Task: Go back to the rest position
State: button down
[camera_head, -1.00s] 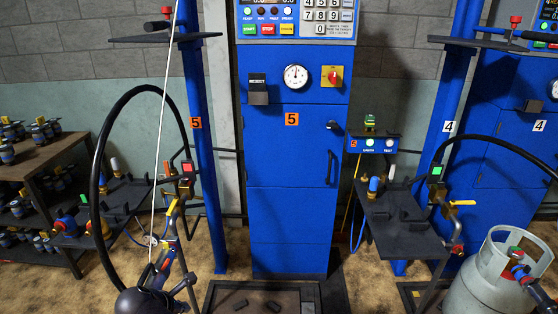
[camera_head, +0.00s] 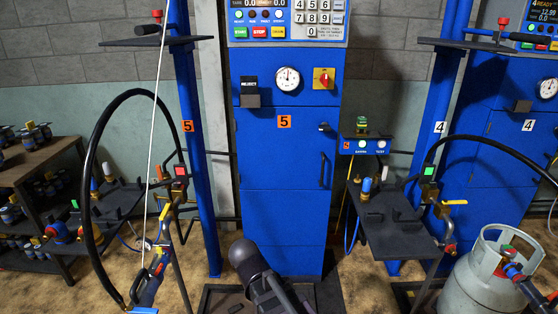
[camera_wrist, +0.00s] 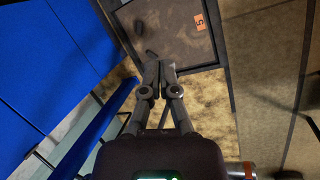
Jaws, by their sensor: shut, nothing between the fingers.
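My gripper (camera_wrist: 158,82) is shut and empty in the wrist view, its two fingers together over the tan floor and the near edge of the scale platform (camera_wrist: 205,62). In the head view my dark arm (camera_head: 250,262) rises at the bottom middle, in front of the blue cabinet (camera_head: 285,215) marked 5. The fingertips are not clear there. The filling hose handle (camera_head: 150,280) with yellow and blue parts hangs from a white cord at the left, apart from my arm.
A black hose (camera_head: 98,180) loops at the left beside the blue post (camera_head: 200,150). A side shelf (camera_head: 390,225) with fittings stands right of the cabinet. A grey gas cylinder (camera_head: 485,285) stands at the lower right. Shelving (camera_head: 50,165) stands far left.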

jog(key=d+m+g+y, duration=0.25)
jog(key=d+m, duration=1.05)
jog(key=d, duration=0.8)
notch_tip(320, 180, up, 23)
jog(key=p, duration=2.4)
jog(key=shift+s+r, duration=0.15)
jog(key=shift+s, duration=0.05)
jog(key=shift+s, duration=0.1)
